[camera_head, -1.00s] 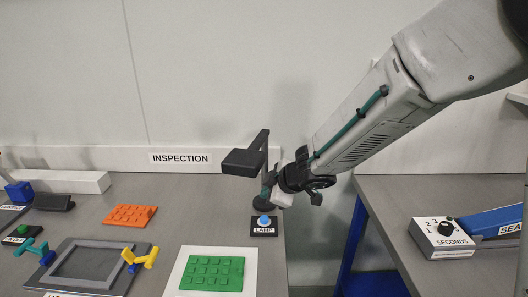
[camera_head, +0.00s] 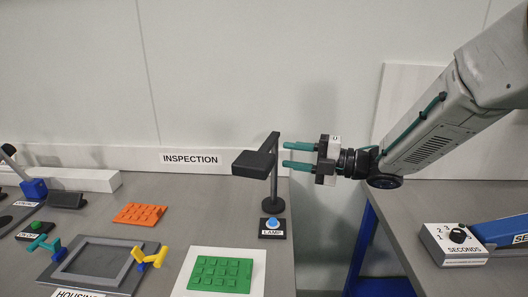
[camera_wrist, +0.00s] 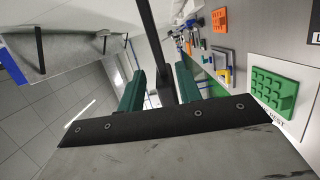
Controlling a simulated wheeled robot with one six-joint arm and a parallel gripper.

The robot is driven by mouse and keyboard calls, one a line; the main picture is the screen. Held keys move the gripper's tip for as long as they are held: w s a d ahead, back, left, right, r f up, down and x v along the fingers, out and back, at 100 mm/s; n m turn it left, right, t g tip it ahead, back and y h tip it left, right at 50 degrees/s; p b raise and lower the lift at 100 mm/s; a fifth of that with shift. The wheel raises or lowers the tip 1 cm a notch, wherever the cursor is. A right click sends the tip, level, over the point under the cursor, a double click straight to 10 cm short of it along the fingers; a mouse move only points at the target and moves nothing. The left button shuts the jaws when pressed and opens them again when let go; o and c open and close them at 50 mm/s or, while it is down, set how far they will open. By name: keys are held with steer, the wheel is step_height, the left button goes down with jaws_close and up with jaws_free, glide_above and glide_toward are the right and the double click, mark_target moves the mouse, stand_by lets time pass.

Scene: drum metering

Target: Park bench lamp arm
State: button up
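The bench lamp (camera_head: 255,163) is black, with a flat head on an arm to the left of its upright post (camera_head: 273,185). Its round base stands on the bench behind the LAMP button (camera_head: 272,223), which has a pale blue top. My gripper (camera_head: 284,155) is right of the post at about the height of the lamp head, its teal fingers pointing left and spread apart. In the wrist view the fingers (camera_wrist: 160,88) are open, with a dark bar of the lamp (camera_wrist: 152,45) showing between them. I cannot tell whether they touch it.
On the inspection bench are an orange pad (camera_head: 140,213), a green pad (camera_head: 221,275) on a white plate, and a grey frame (camera_head: 95,265) with yellow and teal clamps. A gap separates this bench from the right one, which holds a SECONDS dial box (camera_head: 452,246).

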mark_target(264, 149)
steer(key=x, duration=0.8)
steer(key=shift+s, duration=0.1)
steer(key=shift+d, duration=0.1)
jaws_close()
